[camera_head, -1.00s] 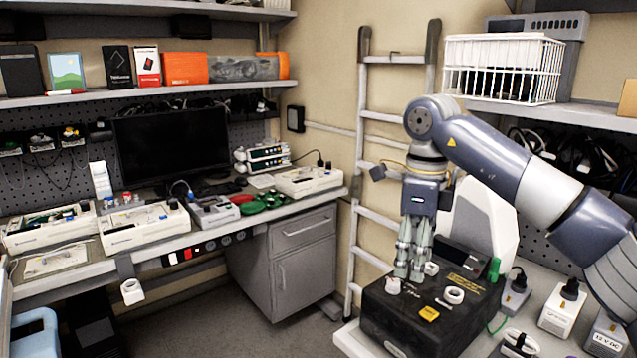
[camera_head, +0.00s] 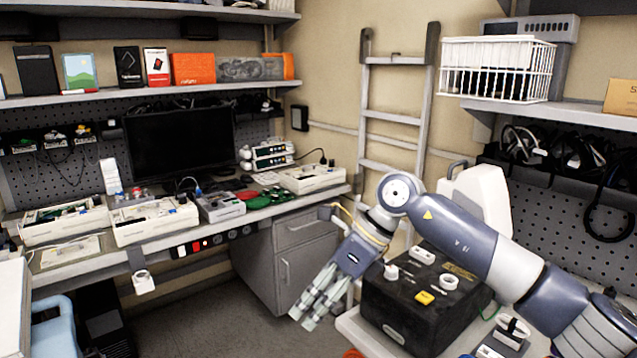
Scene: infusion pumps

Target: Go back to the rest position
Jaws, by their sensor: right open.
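My right gripper (camera_head: 318,303) reaches in on my arm from the right. It points down and to the left, with its fingers apart and nothing between them. It hangs in front of the grey cabinet, to the left of the black box (camera_head: 425,318) on the right bench and clear of it. My left gripper does not show.
A ladder (camera_head: 397,115) leans on the back wall. The left workbench (camera_head: 75,277) carries open pump housings (camera_head: 150,221) and a monitor (camera_head: 180,140). Floor shows between the benches.

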